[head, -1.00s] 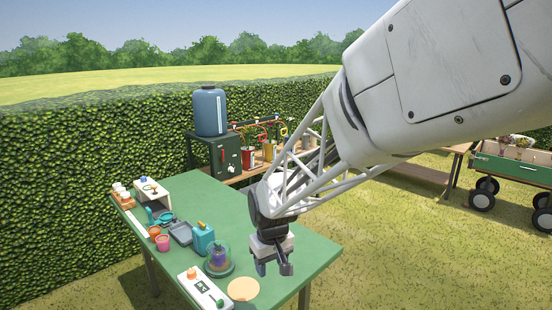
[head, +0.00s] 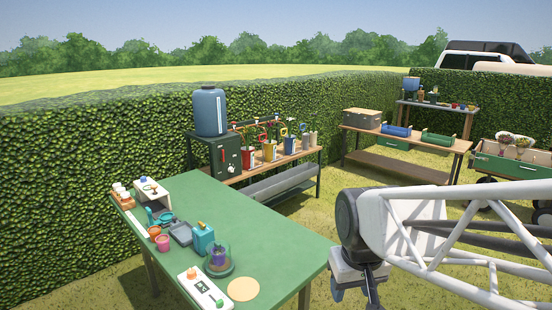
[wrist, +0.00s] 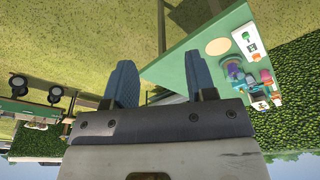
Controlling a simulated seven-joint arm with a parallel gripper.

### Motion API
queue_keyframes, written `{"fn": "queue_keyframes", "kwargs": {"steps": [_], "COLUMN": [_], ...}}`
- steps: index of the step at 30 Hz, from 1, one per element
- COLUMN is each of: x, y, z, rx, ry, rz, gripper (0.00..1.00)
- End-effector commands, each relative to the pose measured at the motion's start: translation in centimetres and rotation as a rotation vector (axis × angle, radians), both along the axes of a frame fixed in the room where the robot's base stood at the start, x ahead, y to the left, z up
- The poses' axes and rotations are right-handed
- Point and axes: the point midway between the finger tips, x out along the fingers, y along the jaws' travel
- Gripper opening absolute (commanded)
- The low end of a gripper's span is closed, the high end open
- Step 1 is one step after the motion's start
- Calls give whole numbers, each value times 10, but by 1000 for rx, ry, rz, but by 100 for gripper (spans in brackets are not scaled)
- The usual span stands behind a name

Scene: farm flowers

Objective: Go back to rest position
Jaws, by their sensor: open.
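My gripper (head: 357,292) is at the lower right of the head view, just off the right end of the green table (head: 262,235) and over the grass. In the wrist view my gripper (wrist: 160,82) shows two blue fingers spread apart with nothing between them. The fingertips are partly cut off or hard to make out in the head view. The table also shows in the wrist view (wrist: 190,60), to the right of and beyond the fingers.
The table's near side holds a glass-domed pot (head: 219,262), a round tan disc (head: 243,289), a white device (head: 203,288) and a teal bottle (head: 202,238). A wooden bench (head: 405,143) and green cart (head: 512,163) are at right.

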Motion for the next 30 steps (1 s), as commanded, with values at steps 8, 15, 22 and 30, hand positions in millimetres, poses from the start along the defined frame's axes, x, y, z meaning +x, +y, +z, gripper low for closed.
{"fn": "queue_keyframes", "kwargs": {"steps": [8,15,22,30], "x": [-52,-82,-90,-90], "y": [-28,-41,-44,-44], "z": [7,8,7,7], "rx": [8,12,12,13], "ry": [-32,-49,-50,-50], "rz": [-100,-158,-173,-172], "gripper": [51,51,51,51]}}
